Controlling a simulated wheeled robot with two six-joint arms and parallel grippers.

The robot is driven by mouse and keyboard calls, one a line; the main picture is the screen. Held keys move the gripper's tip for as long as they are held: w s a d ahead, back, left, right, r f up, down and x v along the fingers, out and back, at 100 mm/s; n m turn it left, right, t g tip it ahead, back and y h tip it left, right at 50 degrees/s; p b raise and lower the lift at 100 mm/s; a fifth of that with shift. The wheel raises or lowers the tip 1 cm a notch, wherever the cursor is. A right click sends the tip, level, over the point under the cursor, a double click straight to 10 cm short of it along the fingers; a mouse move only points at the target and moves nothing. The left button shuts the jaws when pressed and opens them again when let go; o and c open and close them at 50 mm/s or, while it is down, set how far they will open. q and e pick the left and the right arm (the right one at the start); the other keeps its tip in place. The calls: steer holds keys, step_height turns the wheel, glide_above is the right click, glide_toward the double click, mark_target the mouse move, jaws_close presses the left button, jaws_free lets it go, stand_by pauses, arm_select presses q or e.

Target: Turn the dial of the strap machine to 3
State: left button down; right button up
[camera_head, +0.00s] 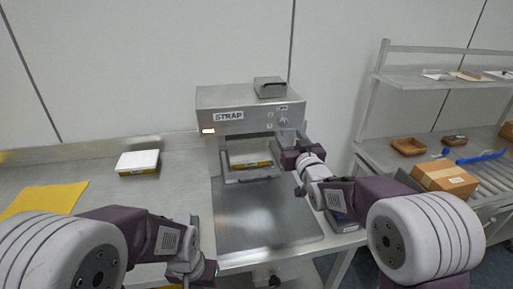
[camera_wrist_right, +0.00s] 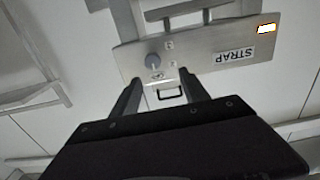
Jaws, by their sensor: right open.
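The strap machine (camera_head: 250,97) is a steel box labelled STRAP, standing on the bench with an open chamber. Its dial (camera_wrist_right: 152,60) is a small round grey knob on the front panel, seen upside down in the right wrist view; its setting is too small to read. In the head view the dial (camera_head: 283,121) is at the panel's right. My right gripper (camera_wrist_right: 160,77) is open, its two fingers pointing at the panel with the dial just beyond and between the tips; I see no contact. My left gripper (camera_head: 198,271) is low over the bench front, its jaws unclear.
A white and yellow pack (camera_head: 250,159) lies in the machine's chamber. A similar pack (camera_head: 137,161) and a yellow sheet (camera_head: 45,200) are on the bench at left. At right, a cardboard box (camera_head: 444,181) sits by a roller conveyor (camera_head: 487,177) beneath a shelf (camera_head: 440,77).

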mark_target(284, 123)
steer(key=p+x, duration=0.1)
steer(key=x, duration=0.1)
steer(key=d+p+x, duration=0.1)
steer(key=x, duration=0.5)
steer(key=shift+w+d+f+p, duration=0.2)
steer(key=shift+w+d+p, duration=0.05)
steer(key=shift+d+p, duration=0.15)
steer(key=shift+w+a, duration=0.15)
steer(key=shift+w, duration=0.05)
steer(key=shift+a, duration=0.25)
steer(key=shift+d, duration=0.15)
steer(key=c, duration=0.8)
arm_select(q)
steer(key=shift+w+d+r, duration=0.1)
steer(key=shift+d+r, duration=0.25)
steer(key=shift+r, duration=0.25)
steer(key=shift+d+r, duration=0.3)
steer(key=shift+r, duration=0.3)
arm_select(e)
jaws_close()
